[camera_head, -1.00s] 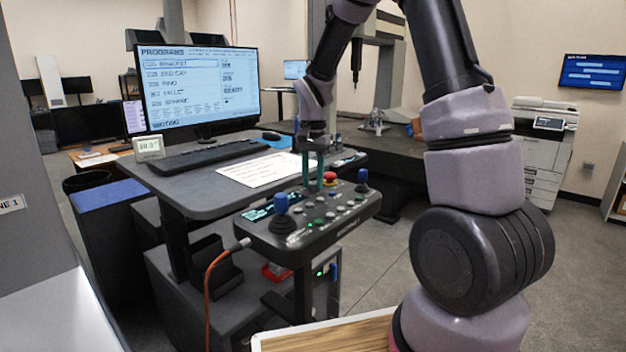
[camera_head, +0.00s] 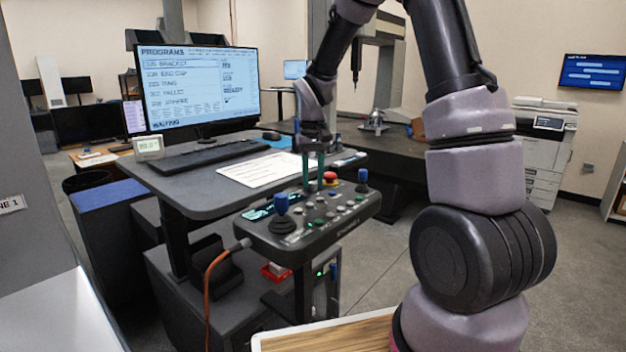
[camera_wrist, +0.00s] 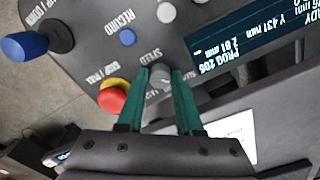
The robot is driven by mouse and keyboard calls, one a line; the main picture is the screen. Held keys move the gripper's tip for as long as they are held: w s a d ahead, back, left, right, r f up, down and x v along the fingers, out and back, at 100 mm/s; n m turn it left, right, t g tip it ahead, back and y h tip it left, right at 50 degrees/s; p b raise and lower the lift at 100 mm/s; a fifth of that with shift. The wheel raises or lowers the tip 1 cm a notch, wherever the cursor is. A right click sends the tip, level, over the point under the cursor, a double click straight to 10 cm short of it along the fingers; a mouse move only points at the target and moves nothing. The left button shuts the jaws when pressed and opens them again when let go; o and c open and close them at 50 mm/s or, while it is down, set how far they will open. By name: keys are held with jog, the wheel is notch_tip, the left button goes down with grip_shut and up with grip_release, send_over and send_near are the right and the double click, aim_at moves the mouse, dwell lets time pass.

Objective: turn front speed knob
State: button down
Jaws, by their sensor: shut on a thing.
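The speed knob (camera_wrist: 159,80) is a small grey knob on the dark control panel (camera_wrist: 90,18), beside the label "SPEED" in the wrist view. My gripper (camera_wrist: 160,76) has its two green fingers on either side of the knob, shut on it.
A red emergency button (camera_head: 330,178) with a yellow collar stands close beside the fingers; it also shows in the wrist view (camera_wrist: 112,97). Blue-topped joysticks (camera_head: 281,203) rise at both panel ends. A display (camera_wrist: 240,38) and a desk with a monitor (camera_head: 195,88) are nearby.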

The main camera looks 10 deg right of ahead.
aim_at(313, 183)
jog(key=shift+r, duration=0.1)
dwell(0.3)
jog(key=c, duration=0.6)
grip_release()
notch_tip(313, 183, up, 11)
jog(key=shift+f, duration=0.15)
jog(key=s+d+r+m+t, duration=0.1)
jog(key=s+d+r+t, duration=0.1)
jog(key=s, duration=0.5)
jog(key=s+d+r+m+t+y, duration=0.1)
jog(key=s+d+r+m+t, duration=0.1)
jog(key=s+r, duration=0.3)
jog(key=s+d+r+m+t+y, duration=0.1)
jog(key=s+d+r+t, duration=0.1)
jog(key=s, duration=0.8)
jog(key=shift+s+r+t, duration=0.2)
jog(key=shift+r+t, duration=0.4)
jog(key=shift+r, duration=0.1)
